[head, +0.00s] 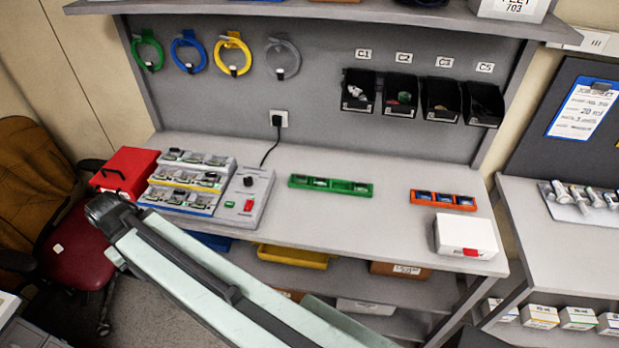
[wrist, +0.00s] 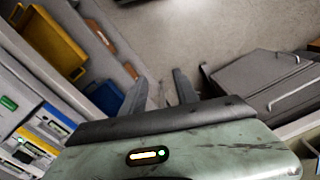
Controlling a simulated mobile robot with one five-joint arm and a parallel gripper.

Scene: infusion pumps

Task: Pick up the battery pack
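A green tray (head: 331,185) on the bench holds several dark packs (head: 320,183). An orange tray (head: 443,200) to its right holds several more dark packs (head: 445,198). I cannot tell for sure which of these is the battery pack. My gripper (wrist: 160,90) shows in the wrist view with its two dark fingers apart and nothing visible between them. It points at the floor and lower shelves, away from the trays. The fingers cannot be made out in the head view, where my pale green arm crosses in front of the bench.
A stepped rack (head: 187,182) of devices and a grey unit with a red switch (head: 248,206) stand at the bench's left, beside a red box (head: 124,170). A white box (head: 465,236) sits at the right front. Bare bench (head: 390,160) surrounds the trays.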

